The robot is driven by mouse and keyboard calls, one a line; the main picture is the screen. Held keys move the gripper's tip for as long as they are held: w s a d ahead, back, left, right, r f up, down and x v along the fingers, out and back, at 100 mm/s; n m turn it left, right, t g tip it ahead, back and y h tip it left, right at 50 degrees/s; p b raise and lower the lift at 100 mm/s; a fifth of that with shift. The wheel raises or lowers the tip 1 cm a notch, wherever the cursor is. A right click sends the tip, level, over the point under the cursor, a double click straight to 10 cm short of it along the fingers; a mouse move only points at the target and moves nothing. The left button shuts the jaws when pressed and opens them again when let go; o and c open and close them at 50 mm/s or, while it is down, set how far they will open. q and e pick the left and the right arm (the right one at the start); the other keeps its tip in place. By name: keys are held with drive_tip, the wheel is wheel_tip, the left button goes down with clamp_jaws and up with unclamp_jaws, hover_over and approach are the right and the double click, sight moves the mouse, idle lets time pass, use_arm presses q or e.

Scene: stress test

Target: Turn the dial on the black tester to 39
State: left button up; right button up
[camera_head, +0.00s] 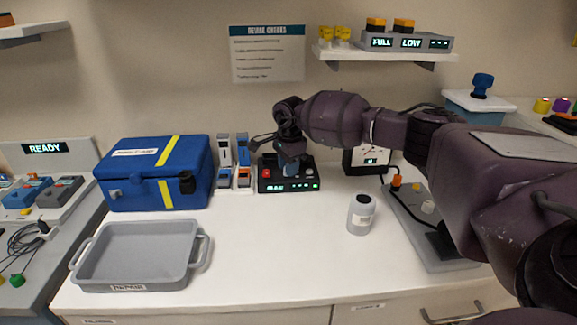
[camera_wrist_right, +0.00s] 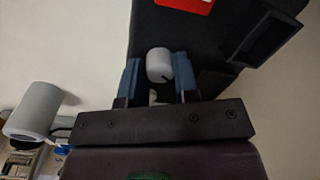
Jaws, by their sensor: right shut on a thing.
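The black tester (camera_head: 265,187) stands at the back middle of the white counter, with a red button at its upper left and a lit green display along its front. The display is too small to read surely. In the right wrist view the tester's dark body (camera_wrist_right: 200,38) fills the upper middle. The pale grey dial (camera_wrist_right: 159,63) sits between the blue fingers of my right gripper (camera_wrist_right: 157,75), which is shut on it. In the head view the gripper hides the dial. My left gripper is out of view.
A blue case (camera_head: 135,190) and small boxes (camera_head: 233,178) stand left of the tester. A grey tray (camera_head: 140,255) is at front left. The counter's middle front is clear.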

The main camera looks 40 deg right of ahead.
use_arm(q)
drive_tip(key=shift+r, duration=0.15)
use_arm(e)
drive_tip(key=shift+r+m, duration=0.1)
drive_tip(key=shift+m, duration=0.8)
drive_tip(key=m+p, duration=0.1)
drive_tip(key=m, duration=0.2)
drive_tip(key=shift+r, duration=0.1)
drive_tip(key=m+p, duration=0.1)
drive_tip(key=m, duration=0.3)
drive_tip(key=m+p, duration=0.1)
drive_tip(key=m, duration=0.2)
drive_tip(key=shift+a+m+h, duration=0.1)
drive_tip(key=shift+m+h, duration=0.2)
drive_tip(key=shift+m, duration=0.1)
drive_tip(key=shift+m+p, duration=0.6)
drive_tip(key=shift+m, duration=0.6)
drive_tip(key=shift+m+p, duration=0.35)
drive_tip(key=shift+m, duration=0.75)
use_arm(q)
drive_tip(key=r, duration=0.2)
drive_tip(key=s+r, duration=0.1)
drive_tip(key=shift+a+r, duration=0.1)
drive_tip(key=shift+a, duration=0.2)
use_arm(e)
drive_tip(key=shift+m, duration=0.3)
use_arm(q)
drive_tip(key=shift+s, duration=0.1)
use_arm(e)
drive_tip(key=shift+w, duration=0.1)
